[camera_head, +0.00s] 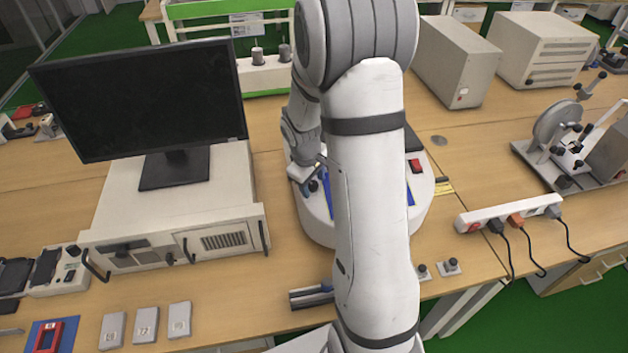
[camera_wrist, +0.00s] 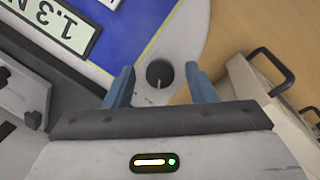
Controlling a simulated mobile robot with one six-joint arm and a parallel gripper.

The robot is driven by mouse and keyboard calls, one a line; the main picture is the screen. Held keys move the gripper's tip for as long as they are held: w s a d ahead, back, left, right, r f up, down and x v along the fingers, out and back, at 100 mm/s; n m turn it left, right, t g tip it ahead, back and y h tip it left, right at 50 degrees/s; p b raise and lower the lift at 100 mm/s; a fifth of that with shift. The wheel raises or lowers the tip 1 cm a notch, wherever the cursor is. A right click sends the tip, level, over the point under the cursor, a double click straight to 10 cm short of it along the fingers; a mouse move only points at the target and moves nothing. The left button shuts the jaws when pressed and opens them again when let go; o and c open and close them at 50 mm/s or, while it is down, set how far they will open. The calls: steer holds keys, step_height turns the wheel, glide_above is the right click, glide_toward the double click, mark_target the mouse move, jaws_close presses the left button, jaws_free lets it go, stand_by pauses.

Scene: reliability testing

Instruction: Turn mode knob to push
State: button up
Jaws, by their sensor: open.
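A dark round knob (camera_wrist: 159,73) sits on the white rim of a tester with a blue panel (camera_wrist: 160,10). My gripper (camera_wrist: 160,85) is open, with one blue finger on each side of the knob and a visible gap to each. A small light mark shows at the knob's lower edge; I cannot read its setting. A display (camera_wrist: 62,22) reading "1.3 N" is upside down at the upper left. In the head view, the white tester (camera_head: 425,190) stands behind my arm, which hides most of it. My gripper (camera_head: 308,178) is at its left side.
A monitor (camera_head: 140,95) on a beige instrument (camera_head: 165,215) stands to the left; its handle (camera_wrist: 271,68) shows close by in the wrist view. A power strip (camera_head: 508,212) with plugged cables lies to the right. Small grey blocks (camera_head: 146,325) lie at the front.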

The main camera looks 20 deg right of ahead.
steer(key=shift+f, duration=0.3)
steer(key=c, duration=1)
steer(key=shift+o, duration=0.2)
steer(key=m+y+b, duration=0.1)
steer(key=m+b, duration=0.2)
steer(key=m, duration=0.3)
steer(key=shift+d+f, duration=0.1)
steer(key=shift+m+y+b, duration=0.8)
steer(key=shift+m+b, duration=0.35)
steer(key=shift+m, duration=1.65)
